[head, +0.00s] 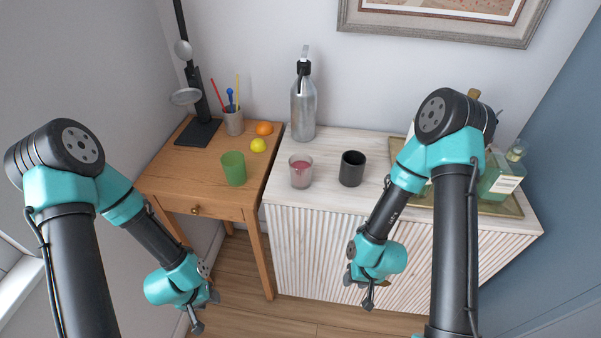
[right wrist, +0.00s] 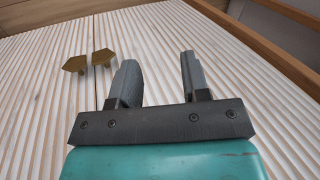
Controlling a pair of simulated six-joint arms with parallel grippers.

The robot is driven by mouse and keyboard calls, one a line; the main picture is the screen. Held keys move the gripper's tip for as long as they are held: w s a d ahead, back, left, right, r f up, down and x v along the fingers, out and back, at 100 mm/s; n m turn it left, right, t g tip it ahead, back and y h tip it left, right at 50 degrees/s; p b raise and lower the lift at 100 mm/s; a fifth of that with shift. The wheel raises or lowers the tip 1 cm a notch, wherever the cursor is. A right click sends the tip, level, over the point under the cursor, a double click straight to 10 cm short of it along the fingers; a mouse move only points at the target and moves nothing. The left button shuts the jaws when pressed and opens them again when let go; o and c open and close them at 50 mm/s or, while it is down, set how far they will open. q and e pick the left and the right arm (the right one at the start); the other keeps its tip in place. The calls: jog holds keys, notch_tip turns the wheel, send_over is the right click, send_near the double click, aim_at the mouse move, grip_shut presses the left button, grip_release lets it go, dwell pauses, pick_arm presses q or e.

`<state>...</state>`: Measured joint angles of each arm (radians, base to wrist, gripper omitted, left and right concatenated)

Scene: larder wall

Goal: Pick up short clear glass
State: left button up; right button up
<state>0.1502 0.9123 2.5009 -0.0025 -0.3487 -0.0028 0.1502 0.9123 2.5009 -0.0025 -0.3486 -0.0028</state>
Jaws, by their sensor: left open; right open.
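The short clear glass (head: 301,171) stands upright on the white cabinet top, near its front left corner, with something dark pink inside. My right gripper (head: 368,298) hangs in front of the cabinet, below its top, lower and to the right of the glass. In the right wrist view its two fingers (right wrist: 158,78) are apart with nothing between them, facing the ribbed cabinet doors. My left gripper (head: 205,312) is low in front of the wooden table, open, away from the glass. The glass is not in the right wrist view.
A black cup (head: 352,168) stands right of the glass, and a metal bottle (head: 303,108) behind it. A green cup (head: 233,168), lemon (head: 258,145) and orange (head: 264,128) are on the wooden table (head: 185,168). A tray (head: 507,208) with bottles is at right. Brass knobs (right wrist: 88,62) project from the doors.

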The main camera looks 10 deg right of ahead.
jog(key=o, duration=1.1)
jog(key=shift+d, duration=0.1)
